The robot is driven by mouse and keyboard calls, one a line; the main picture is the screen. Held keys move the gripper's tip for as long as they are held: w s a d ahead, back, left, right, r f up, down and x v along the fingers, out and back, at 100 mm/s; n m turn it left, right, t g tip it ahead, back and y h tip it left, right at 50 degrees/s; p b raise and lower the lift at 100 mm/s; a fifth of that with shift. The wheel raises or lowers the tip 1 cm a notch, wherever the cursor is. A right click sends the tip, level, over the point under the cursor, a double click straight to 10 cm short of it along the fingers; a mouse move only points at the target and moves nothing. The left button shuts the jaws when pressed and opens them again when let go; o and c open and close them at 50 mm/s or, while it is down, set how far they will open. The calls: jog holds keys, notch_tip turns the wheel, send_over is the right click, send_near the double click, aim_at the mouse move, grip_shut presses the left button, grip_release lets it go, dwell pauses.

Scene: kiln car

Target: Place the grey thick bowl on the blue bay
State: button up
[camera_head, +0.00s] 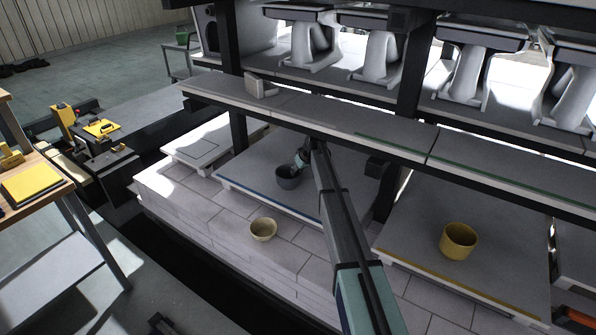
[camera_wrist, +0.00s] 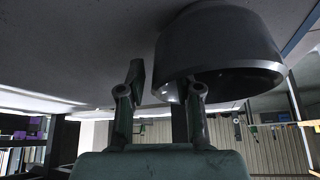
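The grey thick bowl (camera_head: 288,181) stands upright on the blue bay (camera_head: 248,168), a pale slab with a blue line along its front edge, near its left part. My gripper (camera_head: 301,158) is at the bowl's back right rim in the head view. In the wrist view, which looks inverted, the bowl (camera_wrist: 222,45) fills the upper right. My gripper (camera_wrist: 166,88) is open there, one finger outside the bowl and the other overlapping its mouth. The bowl's wall lies between them, with a gap visible. Contact is unclear.
A yellow bowl (camera_head: 458,241) stands on the slab with a yellow edge line at right. A small cream bowl (camera_head: 263,229) stands on the tiled deck in front. An upper shelf (camera_head: 330,122) and dark posts (camera_head: 235,125) hem in the space above and around the bay.

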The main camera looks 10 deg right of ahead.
jog(key=shift+r, duration=0.2)
jog(key=s+d+r+b, duration=0.1)
jog(key=s+d+r, duration=0.1)
jog(key=s, duration=0.4)
jog(key=s+d+r+b, duration=0.1)
jog(key=s+d+r, duration=0.1)
jog(key=s+d, duration=0.2)
jog(key=s, duration=0.3)
jog(key=shift+d+b, duration=0.3)
jog(key=shift+b, duration=0.05)
jog(key=shift+r, duration=0.1)
